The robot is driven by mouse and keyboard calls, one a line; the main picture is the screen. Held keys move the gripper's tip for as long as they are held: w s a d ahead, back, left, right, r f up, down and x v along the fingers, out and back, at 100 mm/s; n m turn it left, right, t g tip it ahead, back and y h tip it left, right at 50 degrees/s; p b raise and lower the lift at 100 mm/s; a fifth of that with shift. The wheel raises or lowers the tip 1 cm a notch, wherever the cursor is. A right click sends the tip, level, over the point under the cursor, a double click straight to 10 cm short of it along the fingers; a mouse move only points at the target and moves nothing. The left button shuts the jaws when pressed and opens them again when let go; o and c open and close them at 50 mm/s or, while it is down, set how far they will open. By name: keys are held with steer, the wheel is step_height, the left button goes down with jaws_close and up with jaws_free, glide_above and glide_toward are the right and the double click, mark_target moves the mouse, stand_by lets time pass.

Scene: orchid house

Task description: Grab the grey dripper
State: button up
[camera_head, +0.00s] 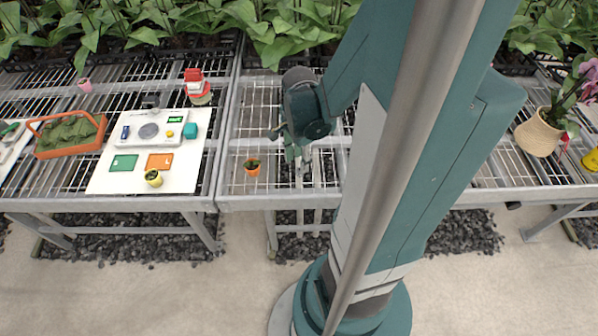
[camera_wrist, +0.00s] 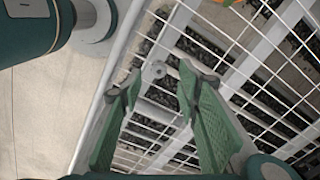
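My gripper (camera_wrist: 160,82) is open and empty in the wrist view, with its two green fingers spread apart. I cannot make out the dripper clearly in that view.
A small orange pot with a plant (camera_head: 252,168) stands left of my gripper. A white board (camera_head: 101,181) with a scale and cards lies on the left bench, beside an orange basket (camera_head: 95,146). A wicker pot (camera_head: 538,135) stands at the right. The bench's front rail (camera_head: 240,203) is close.

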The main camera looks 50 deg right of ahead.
mark_target(299, 173)
steer(key=shift+s+f+b, duration=0.1)
steer(key=shift+f+b, duration=1)
steer(key=shift+f, duration=1.5)
steer(key=shift+c, duration=0.6)
steer(key=c, duration=0.7)
